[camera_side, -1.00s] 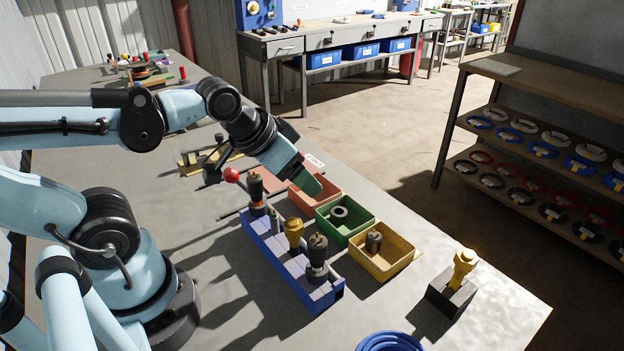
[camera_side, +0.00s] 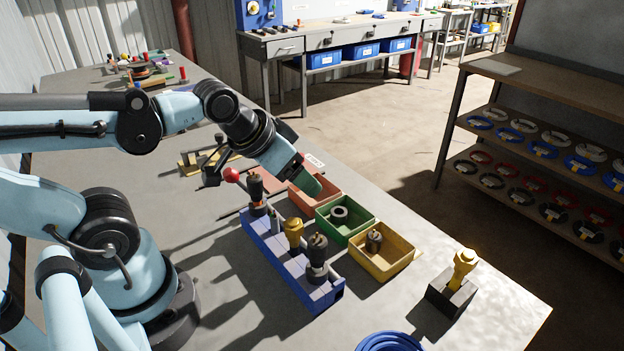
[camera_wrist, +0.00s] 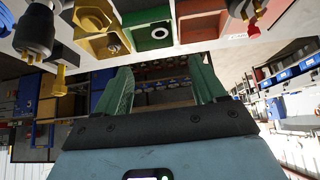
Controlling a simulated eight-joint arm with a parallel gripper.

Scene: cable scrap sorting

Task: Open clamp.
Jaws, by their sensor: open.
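A lever with a red ball knob (camera_side: 231,174) stands beside the left end of the blue rack (camera_side: 268,244); I take it to be the clamp's handle. The clamp's body is partly hidden behind the rack and tools, so I cannot tell its state. My gripper (camera_wrist: 157,65) has two green fingers, spread apart with nothing between them in the wrist view. In the side view my gripper (camera_side: 312,186) hangs above the red bin (camera_side: 300,204), to the right of the knob and apart from it.
Several tools stand upright in the rack. A yellow-topped tool (camera_side: 464,268) stands on a dark block. A blue coil (camera_side: 390,343) lies near the front edge.

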